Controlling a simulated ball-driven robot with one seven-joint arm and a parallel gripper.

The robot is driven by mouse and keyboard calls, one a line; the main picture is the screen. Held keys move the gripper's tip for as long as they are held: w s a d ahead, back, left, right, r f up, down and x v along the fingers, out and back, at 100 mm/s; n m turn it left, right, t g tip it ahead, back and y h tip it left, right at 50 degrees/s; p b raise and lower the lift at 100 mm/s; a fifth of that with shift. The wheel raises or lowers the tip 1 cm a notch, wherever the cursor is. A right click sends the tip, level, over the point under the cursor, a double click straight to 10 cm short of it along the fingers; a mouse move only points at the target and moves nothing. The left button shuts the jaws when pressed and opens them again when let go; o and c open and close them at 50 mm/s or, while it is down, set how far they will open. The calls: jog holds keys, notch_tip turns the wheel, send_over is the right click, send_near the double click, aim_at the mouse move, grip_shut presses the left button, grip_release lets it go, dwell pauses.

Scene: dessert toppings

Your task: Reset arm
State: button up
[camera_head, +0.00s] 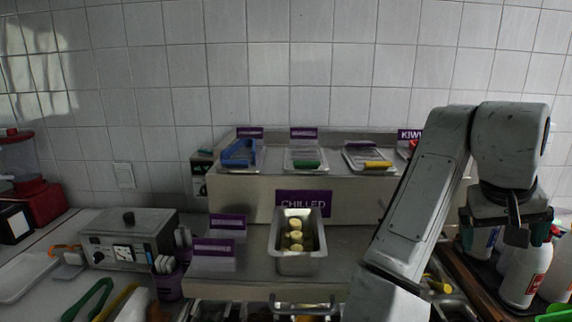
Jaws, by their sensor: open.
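My arm rises from the bottom centre-right, bends at the top right and points down. My gripper (515,236) hangs at its end on the right, dark, with its jaws open. I see nothing held between the jaws. It is in front of the white bottles (525,272) on the right side; I cannot tell whether it touches any of them. My arm hides part of the right end of the counter and part of the purple KIWI sign (409,134).
Lidded trays (306,157) with coloured handles line the raised shelf. A grey control box (127,238) and green tongs (88,299) are at left.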

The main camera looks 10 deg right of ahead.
jog(key=s+f+n, duration=0.1)
jog(key=s+f, duration=0.2)
jog(key=f, duration=0.5)
jog(key=s+a+f+n+t, duration=0.1)
jog(key=s+f, duration=0.2)
jog(key=f, duration=0.6)
jog(key=s+f+n, duration=0.1)
jog(key=s+f, duration=0.2)
jog(key=f, duration=0.5)
jog(key=s+a+f+n+g+y, duration=0.1)
jog(key=s+a+f+y, duration=0.1)
jog(key=s+a+f, duration=0.5)
jog(key=s+a+f+n+y, duration=0.1)
jog(key=s+a+f+y, duration=0.1)
jog(key=s+a+f, duration=0.5)
jog(key=s, duration=0.4)
jog(key=shift+s+f+g+y, duration=0.3)
jog(key=shift+s+f+g, duration=0.05)
jog(key=shift+f+g, duration=0.05)
